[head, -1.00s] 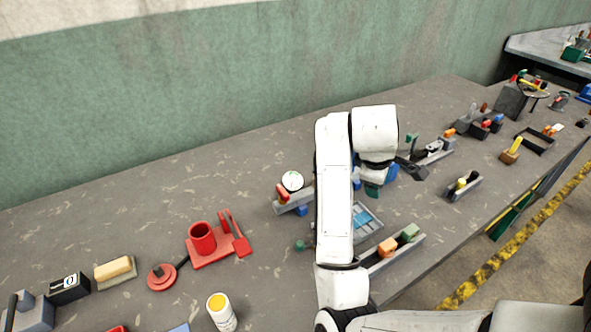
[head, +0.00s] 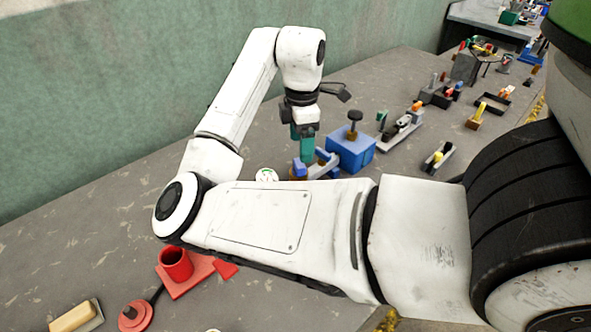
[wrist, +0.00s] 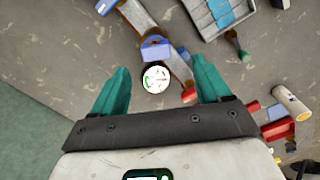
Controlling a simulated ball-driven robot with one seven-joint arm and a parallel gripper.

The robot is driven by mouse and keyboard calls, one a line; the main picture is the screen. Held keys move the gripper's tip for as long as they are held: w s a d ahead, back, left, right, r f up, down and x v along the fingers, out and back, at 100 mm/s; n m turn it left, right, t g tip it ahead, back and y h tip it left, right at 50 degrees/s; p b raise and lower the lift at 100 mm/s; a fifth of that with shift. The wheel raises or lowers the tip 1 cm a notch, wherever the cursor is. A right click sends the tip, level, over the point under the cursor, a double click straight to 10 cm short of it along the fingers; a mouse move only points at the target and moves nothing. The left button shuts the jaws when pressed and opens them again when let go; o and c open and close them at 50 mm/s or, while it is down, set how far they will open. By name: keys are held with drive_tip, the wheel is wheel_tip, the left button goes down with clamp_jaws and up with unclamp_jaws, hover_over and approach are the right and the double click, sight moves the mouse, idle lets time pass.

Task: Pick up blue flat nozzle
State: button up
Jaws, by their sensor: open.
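In the wrist view, a blue piece (wrist: 155,50) sits on a grey holder between and beyond my fingertips. It may be the blue flat nozzle; its shape is too small to be sure. In the head view, blue parts (head: 326,160) show near the same holder, just below my gripper (head: 303,148). My gripper also shows in the wrist view (wrist: 161,72), with its two teal fingers spread apart and nothing held. It hangs above the bench, pointing down. My forearm hides part of the bench in the head view.
A white round dial (wrist: 155,79) lies between the fingers in the wrist view, close to the blue piece. A red piece (wrist: 190,96) is at the holder's end. A blue box with a black knob (head: 352,150) stands right of my gripper. Red cup (head: 175,264) is at lower left.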

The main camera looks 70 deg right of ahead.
sight(299, 163)
drive_tip(key=shift+w+d+f, duration=0.1)
drive_tip(key=shift+w+f, duration=0.05)
drive_tip(key=shift+f, duration=1.75)
drive_tip(key=shift+w+d+f, duration=0.1)
drive_tip(key=shift+w+f, duration=0.05)
drive_tip(key=shift+f, duration=1.75)
drive_tip(key=c, duration=1.1)
drive_tip(key=shift+o, duration=0.2)
wheel_tip(299, 163, up, 10)
drive_tip(key=shift+r+p, duration=0.1)
drive_tip(key=shift+p, duration=0.2)
